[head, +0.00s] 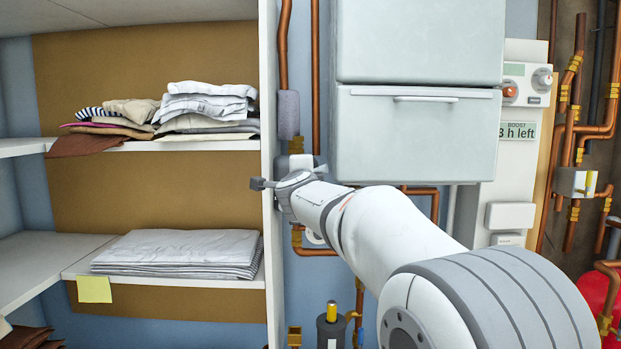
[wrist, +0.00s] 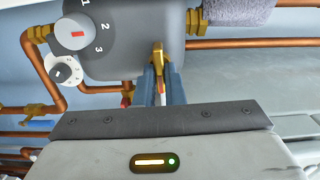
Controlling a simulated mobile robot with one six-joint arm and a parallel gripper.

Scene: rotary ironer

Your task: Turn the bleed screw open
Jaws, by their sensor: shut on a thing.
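In the wrist view, a small brass fitting that looks like the bleed screw (wrist: 158,54) stands at the edge of a grey pump housing (wrist: 120,52). My gripper (wrist: 160,78) has its blue fingers closed on it, and the fingertips partly hide it. In the head view, my arm reaches to the pipes beside the shelf, and my wrist hides the fingers and the screw.
The pump has a dial (wrist: 78,33) with a red mark, and a smaller white dial (wrist: 64,72) sits beside it. Copper pipes (wrist: 240,44) run close around. The shelf side panel (head: 269,80) stands at the left, with folded laundry (head: 175,252) on the shelves; a grey cabinet (head: 415,140) is at the right.

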